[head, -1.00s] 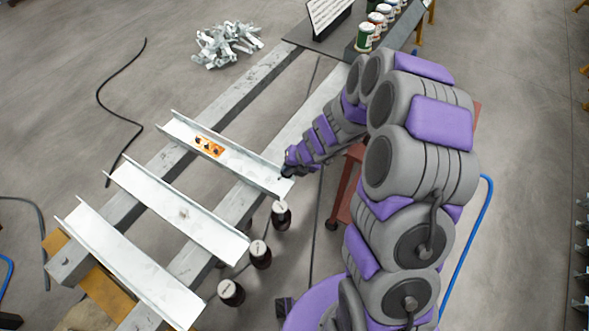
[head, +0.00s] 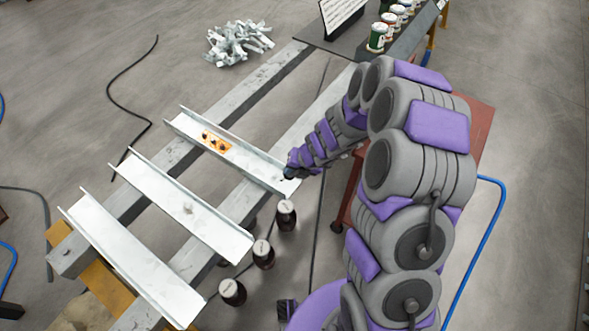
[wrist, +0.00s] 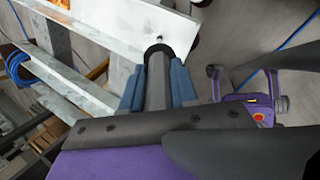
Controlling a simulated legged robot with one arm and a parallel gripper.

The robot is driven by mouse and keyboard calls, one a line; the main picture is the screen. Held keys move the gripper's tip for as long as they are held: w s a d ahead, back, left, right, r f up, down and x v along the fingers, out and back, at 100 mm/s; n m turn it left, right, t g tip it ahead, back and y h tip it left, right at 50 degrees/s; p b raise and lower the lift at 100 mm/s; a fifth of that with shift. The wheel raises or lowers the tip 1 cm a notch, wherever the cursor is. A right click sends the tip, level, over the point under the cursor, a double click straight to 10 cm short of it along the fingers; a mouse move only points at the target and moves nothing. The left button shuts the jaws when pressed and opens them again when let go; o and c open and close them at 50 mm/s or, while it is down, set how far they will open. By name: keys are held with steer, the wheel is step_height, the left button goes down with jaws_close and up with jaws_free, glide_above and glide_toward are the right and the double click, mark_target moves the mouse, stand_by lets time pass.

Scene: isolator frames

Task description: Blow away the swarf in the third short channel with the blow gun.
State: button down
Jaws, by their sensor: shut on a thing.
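Three short pale metal channels lie side by side across two long beams in the head view: a far one (head: 255,163), a middle one (head: 160,190) and a near one (head: 125,250). The far channel holds an orange patch with dark bits (head: 217,141). The middle one has a small brownish spot (head: 188,208). I cannot tell swarf from marks. My gripper (head: 291,171) is at the right end of the far channel. In the wrist view its blue fingers are shut on a grey cylinder, seemingly the blow gun (wrist: 158,92), its dark round end over the channel's white face (wrist: 120,35).
Several dark bottle-like objects (head: 264,254) stand right of the channels' ends. A scrap heap (head: 238,43) lies on the floor behind. Cans (head: 377,38) stand on a dark bench at the back. A blue hose (head: 494,225) runs at the right.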

steer(key=shift+f, duration=0.4)
stand_by(0.4)
steer(key=shift+w+a+r+p, duration=0.1)
steer(key=shift+w+a+p, duration=0.65)
steer(key=shift+p, duration=0.3)
steer(key=shift+s, duration=0.1)
step_height(320, 180, up, 9)
steer(key=p, duration=1)
steer(key=shift+p, duration=0.3)
stand_by(0.6)
